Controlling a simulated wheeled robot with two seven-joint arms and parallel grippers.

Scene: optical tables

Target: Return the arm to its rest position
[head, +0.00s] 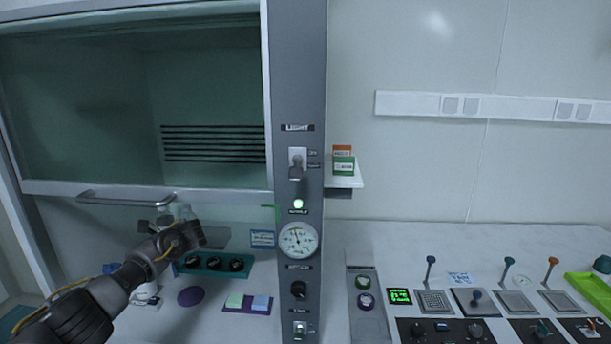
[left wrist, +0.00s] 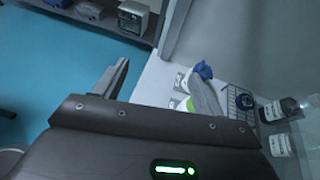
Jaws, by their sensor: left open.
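My left arm comes in from the lower left in the head view. Its gripper (head: 196,237) is in front of the fume hood opening, below the sash handle, and covers part of the worktop behind it. In the left wrist view the two fingers of the left gripper (left wrist: 157,86) stand apart, with nothing seen held between them. My right gripper is in neither view.
The hood sash (head: 140,110) with its handle (head: 125,199) is partly raised. A grey control post (head: 299,100) stands right of it. A teal rack (head: 215,264) and a purple disc (head: 190,296) lie near the arm. Bottles (left wrist: 275,110) stand on the worktop.

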